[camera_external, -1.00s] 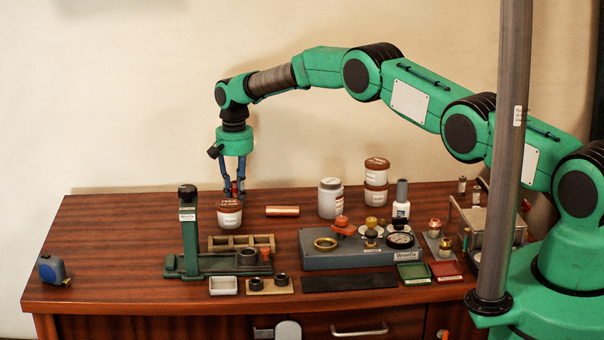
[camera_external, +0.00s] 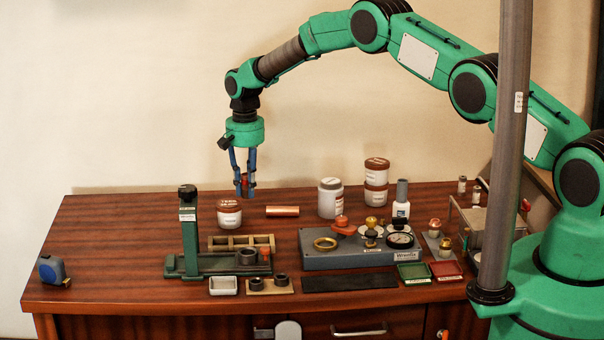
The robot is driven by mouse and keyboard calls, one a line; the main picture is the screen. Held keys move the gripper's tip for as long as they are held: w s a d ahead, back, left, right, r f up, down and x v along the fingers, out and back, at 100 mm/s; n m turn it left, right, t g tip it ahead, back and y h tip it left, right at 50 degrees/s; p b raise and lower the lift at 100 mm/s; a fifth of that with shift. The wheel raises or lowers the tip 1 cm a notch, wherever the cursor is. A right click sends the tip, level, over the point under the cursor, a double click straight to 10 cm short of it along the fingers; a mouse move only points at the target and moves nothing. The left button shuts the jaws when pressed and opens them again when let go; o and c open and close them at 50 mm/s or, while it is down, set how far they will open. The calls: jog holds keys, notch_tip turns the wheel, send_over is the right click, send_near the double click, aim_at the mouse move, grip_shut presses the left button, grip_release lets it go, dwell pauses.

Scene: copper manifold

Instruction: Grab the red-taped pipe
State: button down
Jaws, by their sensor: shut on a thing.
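My gripper (camera_external: 244,192) hangs fingers-down above the back left of the table, a little above and to the right of the white jar (camera_external: 229,215) with the red-brown lid. Its blue fingers are shut on a small piece with red on it, the red-taped pipe (camera_external: 244,181). Only a little of the pipe shows between the fingers; the rest is hidden. A plain copper pipe (camera_external: 282,211) lies on the table, to the right of the jar and below the gripper.
A green stand (camera_external: 189,240) and a wooden rack (camera_external: 240,241) stand in front. A grey manifold block (camera_external: 345,257) is right of them; jars (camera_external: 330,199) stand behind it. A tape measure (camera_external: 53,270) lies far left. The left tabletop is mostly clear.

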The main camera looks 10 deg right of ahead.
jog(key=s+d, duration=0.2)
jog(key=s, duration=0.1)
jog(key=s+d+p, duration=0.1)
jog(key=s+d, duration=0.1)
jog(key=s, duration=0.1)
jog(key=s+d+r+p, duration=0.1)
jog(key=s+d, duration=0.1)
jog(key=s, duration=0.1)
jog(key=shift+d, duration=0.25)
